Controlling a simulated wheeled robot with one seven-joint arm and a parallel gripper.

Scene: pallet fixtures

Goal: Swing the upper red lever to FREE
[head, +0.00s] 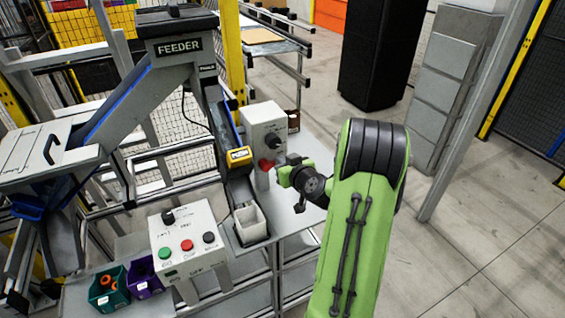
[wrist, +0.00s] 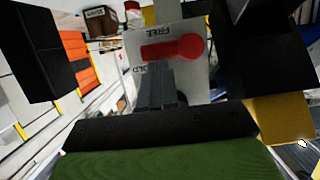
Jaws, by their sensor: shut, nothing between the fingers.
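In the wrist view a red lever (wrist: 180,48) is on a light grey plate (wrist: 200,75). Its round end is at the right and its arm points left, between the word FREE above and a partly hidden word, seemingly HOLD, below. In the head view a red part (head: 266,165) shows low on the front of a grey box (head: 262,118), just left of my gripper (head: 285,172). My gripper also shows in the wrist view (wrist: 156,68), its fingers shut and empty, tips just below the lever arm. Whether they touch it I cannot tell.
A black knob (head: 273,143) sticks out of the grey box above the red part. The feeder chute (head: 232,150) and a white bin (head: 250,222) stand left of my gripper. A button box (head: 188,240) is at front left. Open floor lies to the right.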

